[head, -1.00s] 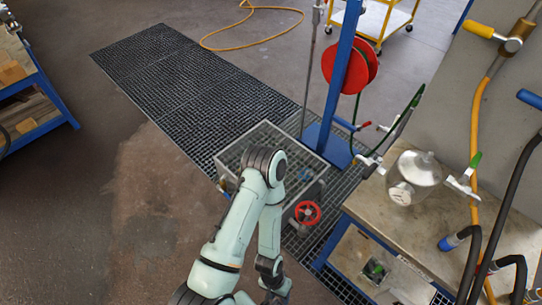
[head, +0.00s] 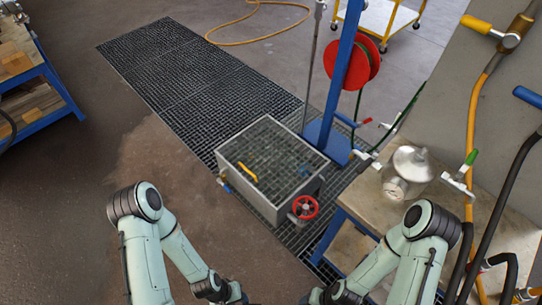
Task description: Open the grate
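A grey metal box (head: 246,191) stands on the floor grating, with a dark mesh grate (head: 285,150) across its top. A yellow handle (head: 248,172) lies on the left part of this grate. The grate appears flat and closed on the box. A red handwheel (head: 305,207) sits at the box's front right corner. My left gripper (head: 236,293) and my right gripper (head: 316,296) are low at the bottom edge, in front of the box and apart from it. Their fingers are dark, small and partly cut off, so their opening cannot be told.
Dark floor grating (head: 190,80) runs back from the box to the upper left. A blue post (head: 345,70) with a red hose reel (head: 362,62) stands behind the box. The floor left of the box is clear.

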